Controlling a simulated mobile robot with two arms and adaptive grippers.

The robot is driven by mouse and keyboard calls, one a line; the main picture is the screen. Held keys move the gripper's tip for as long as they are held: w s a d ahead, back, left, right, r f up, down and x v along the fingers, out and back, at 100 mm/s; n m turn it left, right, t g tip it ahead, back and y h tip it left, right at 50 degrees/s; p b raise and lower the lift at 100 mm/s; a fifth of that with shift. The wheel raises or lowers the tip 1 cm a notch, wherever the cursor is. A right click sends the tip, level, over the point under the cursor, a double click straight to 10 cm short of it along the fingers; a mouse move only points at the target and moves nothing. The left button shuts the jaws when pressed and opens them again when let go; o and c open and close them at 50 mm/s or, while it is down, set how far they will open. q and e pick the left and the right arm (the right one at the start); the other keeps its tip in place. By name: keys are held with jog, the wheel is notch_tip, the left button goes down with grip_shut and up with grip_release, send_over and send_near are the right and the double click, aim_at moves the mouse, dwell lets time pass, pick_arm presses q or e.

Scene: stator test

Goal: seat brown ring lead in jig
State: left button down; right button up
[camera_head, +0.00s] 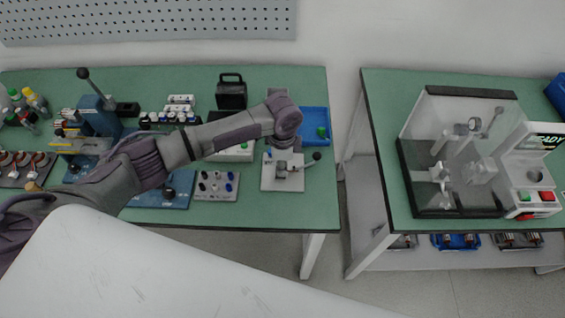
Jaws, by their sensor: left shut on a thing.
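My left arm reaches across the left bench, and my left gripper (282,163) points down at a light grey plate with a black-knobbed lever (283,184), apparently the jig. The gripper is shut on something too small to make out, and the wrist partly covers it. I cannot pick out the brown ring lead or tell whether anything touches the jig. My right gripper is not in view.
A blue tray (316,139) with a green item lies behind the jig. A grey block with coloured pegs (215,188) stands left of it. A black box (232,94) stands behind my forearm. Across a floor gap, a second bench (384,112) carries a clear-covered tester (455,150).

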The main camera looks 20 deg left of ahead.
pick_arm(q)
jog(key=c, duration=1)
grip_release()
notch_tip(320, 180, up, 12)
dwell(0.4)
